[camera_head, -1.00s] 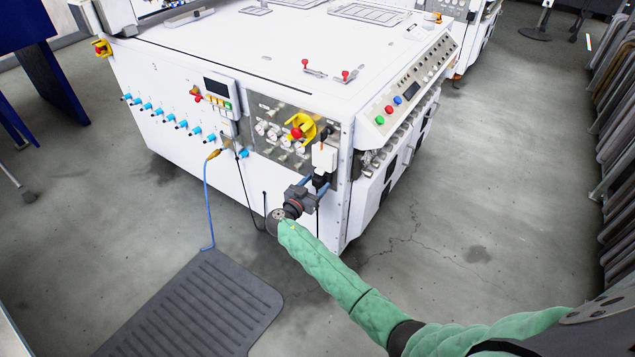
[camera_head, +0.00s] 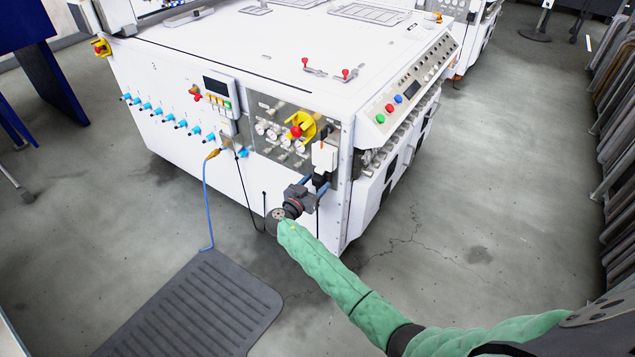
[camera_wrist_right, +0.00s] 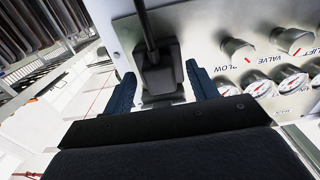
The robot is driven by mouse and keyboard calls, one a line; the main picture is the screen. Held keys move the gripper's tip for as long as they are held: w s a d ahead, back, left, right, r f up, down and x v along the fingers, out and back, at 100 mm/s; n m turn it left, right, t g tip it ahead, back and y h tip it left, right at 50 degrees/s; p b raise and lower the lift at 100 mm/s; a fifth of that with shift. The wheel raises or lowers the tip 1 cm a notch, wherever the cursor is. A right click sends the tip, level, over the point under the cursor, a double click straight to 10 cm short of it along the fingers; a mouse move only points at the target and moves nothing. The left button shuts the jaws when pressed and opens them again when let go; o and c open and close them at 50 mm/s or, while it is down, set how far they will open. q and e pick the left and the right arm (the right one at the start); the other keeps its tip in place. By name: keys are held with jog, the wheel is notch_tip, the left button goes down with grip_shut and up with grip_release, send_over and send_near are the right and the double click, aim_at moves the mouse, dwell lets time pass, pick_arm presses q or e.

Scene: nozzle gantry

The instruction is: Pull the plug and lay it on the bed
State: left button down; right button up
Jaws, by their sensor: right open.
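The black plug (camera_wrist_right: 160,72) shows in the right wrist view with its dark cord (camera_wrist_right: 146,25) running to the top edge. In the head view the plug (camera_head: 319,181) is a small dark shape just below a white box on the machine's front corner. My right gripper (camera_head: 322,187) is at the plug. In the wrist view its two blue fingers (camera_wrist_right: 161,72) are open, one on each side of the plug; I cannot tell whether either touches it. The bed (camera_head: 270,45) is the broad white top of the machine. My left gripper is not in view.
A yellow-backed red button (camera_head: 297,131), gauges and valve knobs sit beside the white box (camera_head: 324,157). A blue hose (camera_head: 206,200) hangs from the front panel. Two red-tipped levers (camera_head: 346,74) stand near the bed's edge. A ribbed dark mat (camera_head: 205,310) lies on the floor.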

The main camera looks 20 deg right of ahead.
grip_shut()
jog(key=shift+s+a, duration=0.1)
jog(key=shift+a, duration=0.05)
jog(key=shift+b+v, duration=1.35)
jog(key=shift+v, duration=1.4)
